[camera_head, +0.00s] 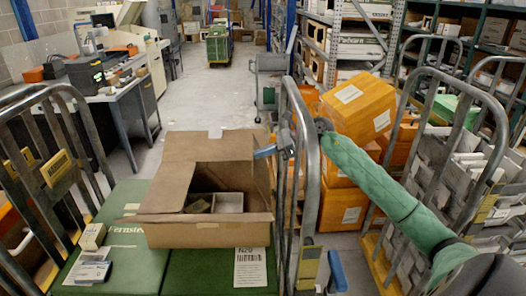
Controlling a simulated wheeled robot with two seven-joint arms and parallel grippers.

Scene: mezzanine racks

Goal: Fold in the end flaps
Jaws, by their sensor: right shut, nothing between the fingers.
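An open cardboard box (170,238) sits on a green surface in the middle of the head view. Its large far flap (200,146) stands up and leans back. The left end flap (164,192) slants beside the opening, and the near flap hangs along the front. Inside are a pale tray-like item (229,202) and a small brown item (198,206). My right gripper (265,152) is shut and empty, at the box's upper right corner; I cannot tell if it touches the cardboard. My left gripper is out of view.
A curved metal rail (309,190) rises between the box and my right arm. Orange cartons (358,106) are stacked behind it. Small white boxes (91,236) and a printed label sheet (250,267) lie on the green surface. Another cage rail stands at left.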

